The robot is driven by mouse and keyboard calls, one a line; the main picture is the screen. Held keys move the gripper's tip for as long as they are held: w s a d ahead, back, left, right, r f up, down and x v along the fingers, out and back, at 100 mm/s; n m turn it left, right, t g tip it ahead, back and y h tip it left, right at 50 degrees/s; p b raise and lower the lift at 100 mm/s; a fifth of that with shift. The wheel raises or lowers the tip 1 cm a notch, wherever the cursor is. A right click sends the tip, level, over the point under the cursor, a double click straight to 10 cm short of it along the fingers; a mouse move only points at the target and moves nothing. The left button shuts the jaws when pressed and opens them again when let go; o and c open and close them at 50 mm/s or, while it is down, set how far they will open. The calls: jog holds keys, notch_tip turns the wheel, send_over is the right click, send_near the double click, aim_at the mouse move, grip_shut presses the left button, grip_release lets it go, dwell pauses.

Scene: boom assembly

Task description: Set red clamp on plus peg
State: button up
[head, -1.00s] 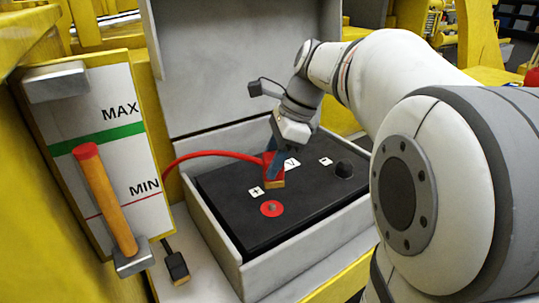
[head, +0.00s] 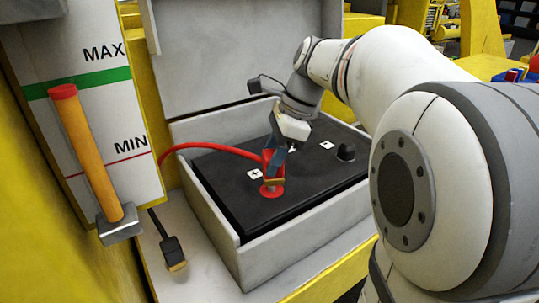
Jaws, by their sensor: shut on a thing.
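The red clamp (head: 267,161) with its red cable (head: 205,147) is held in my gripper (head: 275,160), which is shut on it. The clamp's brassy lower end (head: 274,181) is right above or touching the plus peg, on the red ring (head: 272,191) on the black battery top. I cannot tell whether it sits on the peg, because the clamp hides the peg. The plus label (head: 255,174) is just left of the clamp. The minus peg (head: 346,152) is a dark knob at the right of the battery, with the minus label (head: 327,145) beside it.
The black battery (head: 295,205) sits in an open grey box (head: 278,235) with a raised lid (head: 235,60). A black clamp (head: 175,255) lies on the ledge to the left.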

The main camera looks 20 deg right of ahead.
jog(key=shift+a+f, duration=0.1)
jog(key=shift+f, duration=0.55)
dwell(1.4)
jog(key=shift+f, duration=0.85)
dwell(0.7)
jog(key=o, duration=1.3)
jog(key=shift+o, duration=0.2)
jog(key=v, duration=0.7)
jog(key=shift+r+b, duration=0.3)
jog(key=shift+r, duration=0.05)
